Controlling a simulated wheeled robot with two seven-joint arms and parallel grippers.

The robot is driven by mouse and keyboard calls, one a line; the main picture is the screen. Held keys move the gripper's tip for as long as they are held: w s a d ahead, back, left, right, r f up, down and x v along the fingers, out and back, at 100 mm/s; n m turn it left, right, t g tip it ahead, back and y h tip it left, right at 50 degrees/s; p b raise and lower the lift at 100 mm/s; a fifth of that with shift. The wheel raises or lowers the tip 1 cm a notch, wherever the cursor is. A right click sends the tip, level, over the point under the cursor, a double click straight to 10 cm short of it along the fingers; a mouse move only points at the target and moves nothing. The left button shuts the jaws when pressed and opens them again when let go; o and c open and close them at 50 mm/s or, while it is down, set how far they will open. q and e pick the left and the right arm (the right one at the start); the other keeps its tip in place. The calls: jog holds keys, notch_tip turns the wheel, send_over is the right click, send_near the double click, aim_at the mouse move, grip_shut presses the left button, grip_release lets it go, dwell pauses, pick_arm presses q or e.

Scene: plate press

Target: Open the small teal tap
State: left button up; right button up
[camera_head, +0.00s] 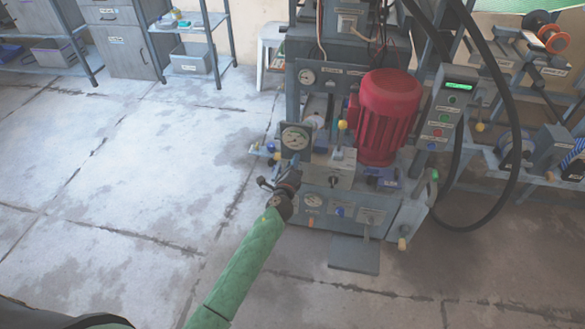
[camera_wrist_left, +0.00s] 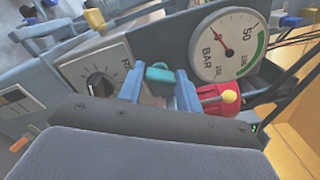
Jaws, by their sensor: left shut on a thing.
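The small teal tap (camera_wrist_left: 159,74) shows in the left wrist view as a short, rounded teal handle. The two blue fingers of my left gripper (camera_wrist_left: 160,84) stand on either side of it, shut on it. In the head view my green left arm reaches up to the press, and the left gripper (camera_head: 287,186) is at its front left, low beside the lower panel. The tap itself cannot be made out there; the gripper covers that spot. My right gripper is not in view.
A BAR gauge (camera_wrist_left: 229,45) is close right of the fingers, with a red part (camera_wrist_left: 217,98) bearing a yellow knob below it. A black dial (camera_wrist_left: 101,84) is to the left. The press has a red motor (camera_head: 383,115). The floor (camera_head: 150,150) on the left is clear.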

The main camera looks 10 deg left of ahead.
pick_arm(q)
jog(key=n+b, duration=0.1)
jog(key=n, duration=0.5)
jog(key=shift+f, duration=0.1)
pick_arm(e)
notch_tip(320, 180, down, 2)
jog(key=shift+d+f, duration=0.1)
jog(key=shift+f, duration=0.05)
pick_arm(q)
jog(key=shift+a, duration=0.1)
jog(key=o, duration=1)
jog(key=shift+s, duration=3.9)
